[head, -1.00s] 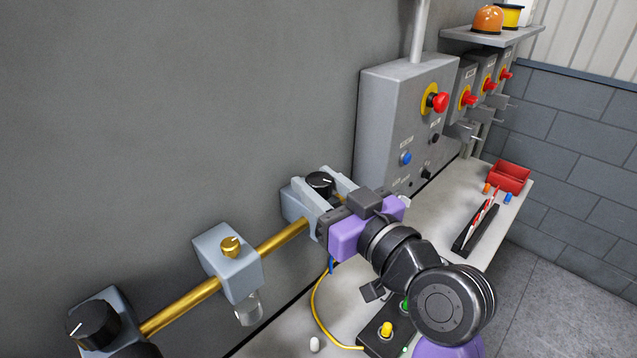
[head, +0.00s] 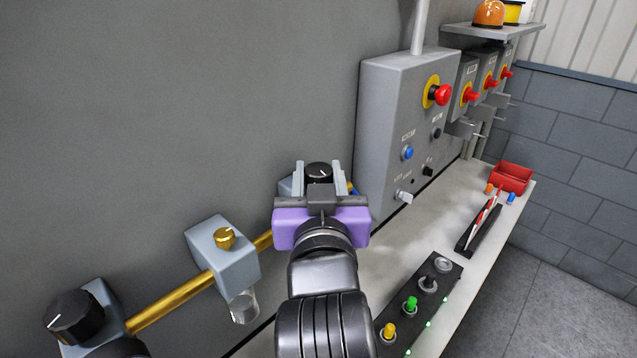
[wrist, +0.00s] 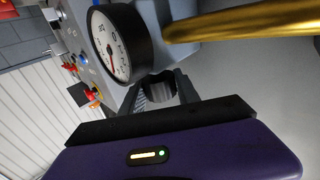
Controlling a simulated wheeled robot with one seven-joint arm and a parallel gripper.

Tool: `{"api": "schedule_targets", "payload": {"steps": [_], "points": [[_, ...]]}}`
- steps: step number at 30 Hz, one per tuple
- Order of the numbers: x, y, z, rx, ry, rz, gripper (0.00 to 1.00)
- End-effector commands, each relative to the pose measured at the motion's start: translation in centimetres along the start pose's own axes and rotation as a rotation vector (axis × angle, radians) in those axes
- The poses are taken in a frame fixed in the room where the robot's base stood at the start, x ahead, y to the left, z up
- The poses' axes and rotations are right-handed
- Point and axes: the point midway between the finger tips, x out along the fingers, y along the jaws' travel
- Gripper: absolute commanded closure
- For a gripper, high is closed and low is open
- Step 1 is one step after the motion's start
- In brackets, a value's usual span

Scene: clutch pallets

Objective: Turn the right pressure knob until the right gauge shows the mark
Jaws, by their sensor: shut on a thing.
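The right pressure knob (head: 319,171) is black with a white pointer line on top. It sits on a grey-blue regulator block on the wall pipe. My gripper (head: 318,166) is shut on this knob, one finger on each side. In the wrist view, the dark knob (wrist: 161,90) shows between the fingers. The right gauge (wrist: 120,42) has a white face, black rim and reddish needle, and stands close to the gripper. I cannot make out the mark on it. The gauge is hidden in the head view.
A grey control box (head: 385,120) is right of my gripper. A button panel (head: 425,295) lies on the bench below.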

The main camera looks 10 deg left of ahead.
Motion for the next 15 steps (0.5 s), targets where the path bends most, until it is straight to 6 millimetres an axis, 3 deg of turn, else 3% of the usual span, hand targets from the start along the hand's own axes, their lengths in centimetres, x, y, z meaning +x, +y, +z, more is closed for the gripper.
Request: {"api": "schedule_targets", "payload": {"steps": [15], "points": [[0.02, -0.04, 0.02, 0.001, -0.002, 0.055, 1.0]]}}
